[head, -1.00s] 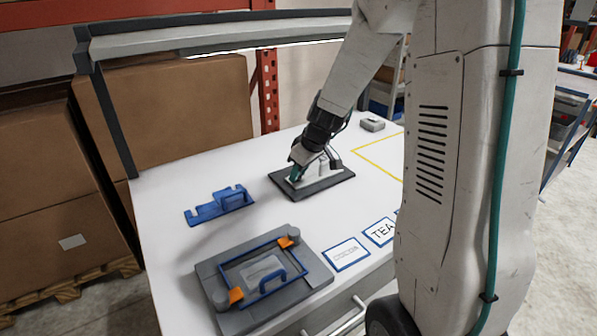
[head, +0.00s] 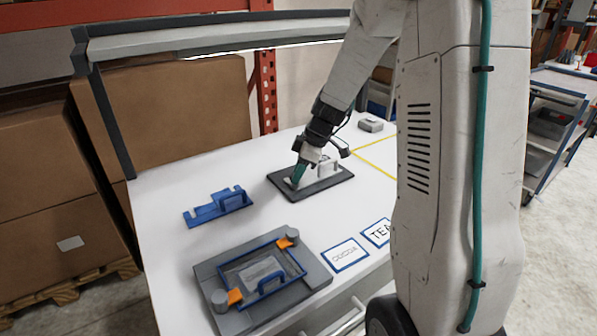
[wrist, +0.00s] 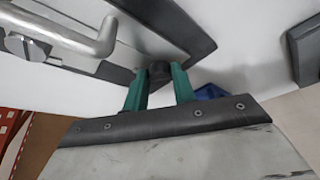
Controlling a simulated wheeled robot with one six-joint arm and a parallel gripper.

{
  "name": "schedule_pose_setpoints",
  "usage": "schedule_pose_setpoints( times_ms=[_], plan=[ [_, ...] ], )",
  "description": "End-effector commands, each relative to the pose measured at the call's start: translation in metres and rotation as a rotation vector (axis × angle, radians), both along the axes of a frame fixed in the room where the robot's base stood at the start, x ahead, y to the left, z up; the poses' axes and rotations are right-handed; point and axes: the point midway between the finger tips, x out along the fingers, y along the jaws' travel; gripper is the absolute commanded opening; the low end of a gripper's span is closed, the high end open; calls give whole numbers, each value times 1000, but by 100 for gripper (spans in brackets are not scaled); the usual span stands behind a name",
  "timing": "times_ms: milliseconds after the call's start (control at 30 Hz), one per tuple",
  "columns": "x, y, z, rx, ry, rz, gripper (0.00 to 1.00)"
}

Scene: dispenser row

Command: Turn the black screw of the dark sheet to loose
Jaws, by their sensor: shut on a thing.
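The dark sheet (head: 322,187) lies flat on the white table, with a lighter plate and a metal handle on it. In the wrist view the dark sheet (wrist: 196,30) shows with the bent metal handle (wrist: 95,38) and a silver slotted screw (wrist: 27,46) at left. The black screw (wrist: 159,70) is a dark round knob near the sheet's corner. My gripper (wrist: 160,85) has its green fingers on either side of the black screw and is shut on it. In the head view my gripper (head: 297,177) is at the sheet's left part and hides the screw.
A blue bracket (head: 218,206) lies left of the sheet. A grey fixture (head: 318,272) with a blue frame and orange clips stands in front. Printed cards (head: 345,254) lie at the front edge. A small grey block (head: 370,125) sits at the back.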

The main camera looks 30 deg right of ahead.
Motion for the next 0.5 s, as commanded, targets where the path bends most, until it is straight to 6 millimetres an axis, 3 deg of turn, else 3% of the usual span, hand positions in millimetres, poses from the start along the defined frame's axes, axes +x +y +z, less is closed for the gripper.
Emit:
schedule_pose_setpoints(
  times_ms=[333,367,400,500],
  plan=[
    [-3,1,-3,1,8,3,3],
    [-3,1,-3,1,8,3,34],
    [-2,1,-3,2,8,3,46],
    [-2,0,-2,1,6,2,49]
  ],
)
